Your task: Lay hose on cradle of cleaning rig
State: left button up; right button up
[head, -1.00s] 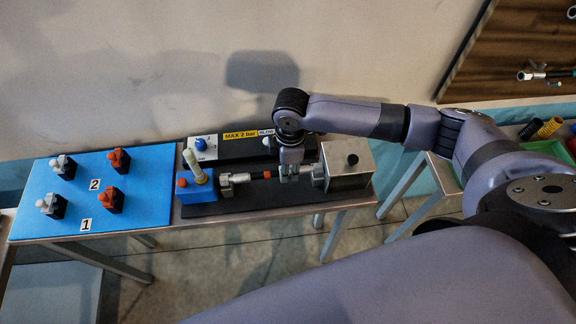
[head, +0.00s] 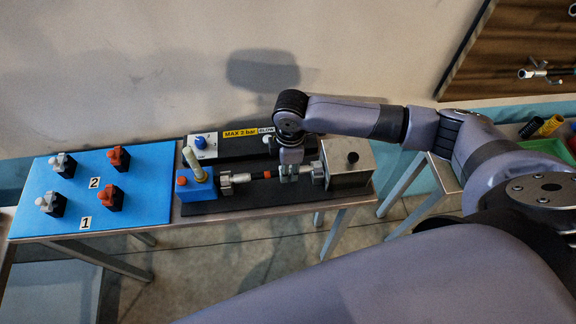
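The cleaning rig stands on a narrow table, with a black base plate (head: 240,201). At its left end is a blue block (head: 196,191) with a cream lever and an orange-red knob; at its right end is a grey metal box (head: 347,166) with a black knob. A dark hose with an orange band and pale ends (head: 257,175) lies level between them. My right gripper (head: 290,177) points down at the hose's right part, its fingers at the hose. The gripper hides the cradle area, and I cannot tell whether the fingers grip. My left gripper is not in view.
A blue board (head: 140,200) with several grey and orange valves is left of the rig. A control panel labelled MAX 2 bar (head: 240,134) stands behind it. A green tray (head: 548,148) with coloured parts and a brown wall board (head: 510,50) are at the right.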

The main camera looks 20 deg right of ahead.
jog(key=o, duration=0.5)
jog(key=r, duration=1.2)
jog(key=shift+d, duration=0.2)
